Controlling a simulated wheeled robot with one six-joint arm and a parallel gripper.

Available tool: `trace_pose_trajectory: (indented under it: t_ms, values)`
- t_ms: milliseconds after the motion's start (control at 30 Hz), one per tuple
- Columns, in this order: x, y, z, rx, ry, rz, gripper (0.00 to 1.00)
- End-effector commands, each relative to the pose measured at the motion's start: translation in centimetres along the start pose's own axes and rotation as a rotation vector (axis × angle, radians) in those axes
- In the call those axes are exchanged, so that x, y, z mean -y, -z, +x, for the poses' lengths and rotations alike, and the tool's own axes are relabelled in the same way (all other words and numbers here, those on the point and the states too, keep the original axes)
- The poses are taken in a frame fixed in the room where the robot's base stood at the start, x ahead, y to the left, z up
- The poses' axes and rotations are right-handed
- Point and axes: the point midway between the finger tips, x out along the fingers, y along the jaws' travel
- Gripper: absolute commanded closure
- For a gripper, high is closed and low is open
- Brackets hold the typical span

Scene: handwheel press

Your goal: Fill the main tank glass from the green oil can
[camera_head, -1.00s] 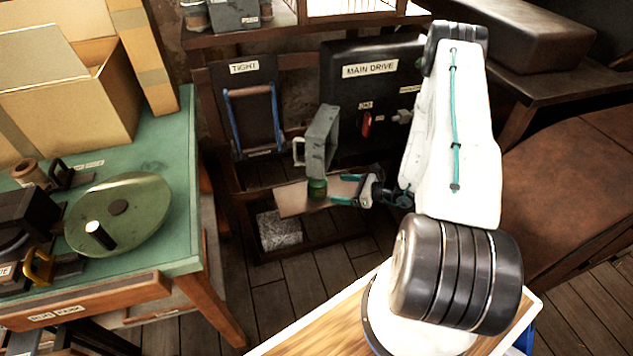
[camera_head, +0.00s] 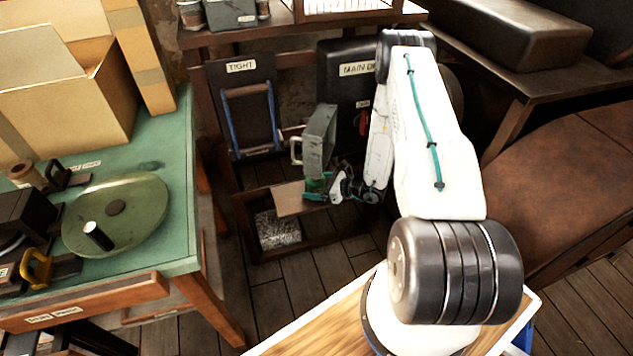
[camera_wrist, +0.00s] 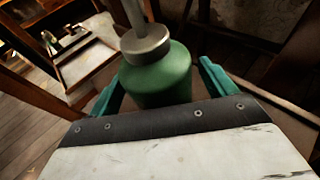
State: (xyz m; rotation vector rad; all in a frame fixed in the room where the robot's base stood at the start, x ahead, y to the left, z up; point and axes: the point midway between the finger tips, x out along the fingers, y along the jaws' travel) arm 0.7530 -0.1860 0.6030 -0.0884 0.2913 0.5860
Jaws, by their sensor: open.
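The green oil can (camera_head: 314,186) stands on a light board low in front of the black cabinet, partly hidden by my gripper. In the wrist view the can (camera_wrist: 157,78) is upright, with a grey metal collar and a thin spout rising out of the top of the picture. My gripper (camera_head: 320,188) is open, with one teal finger on each side of the can's body (camera_wrist: 160,85). I cannot tell whether the fingers touch it. I cannot make out the main tank glass in either view.
A grey box with a pale handle (camera_head: 318,141) stands just above the can. Behind are the MAIN DRIVE cabinet (camera_head: 338,95) and a TIGHT panel (camera_head: 238,100) with a blue-sided frame. A green-topped table (camera_head: 178,215) is at left, a brown bench (camera_head: 560,190) at right.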

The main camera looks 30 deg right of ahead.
Motion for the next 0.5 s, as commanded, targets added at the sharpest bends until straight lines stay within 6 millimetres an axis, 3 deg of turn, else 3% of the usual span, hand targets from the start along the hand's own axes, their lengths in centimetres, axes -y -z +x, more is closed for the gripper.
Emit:
trace_pose_trajectory:
  t_ms: [100,267,500]
  values:
    - [-0.01,0.01,-0.01,0.0,0.0,0.0,0.19]
    - [-0.02,0.01,-0.02,0.0,0.0,0.0,0.64]
    - [0.02,-0.56,-0.19,0.001,0.0,-0.001,0.66]
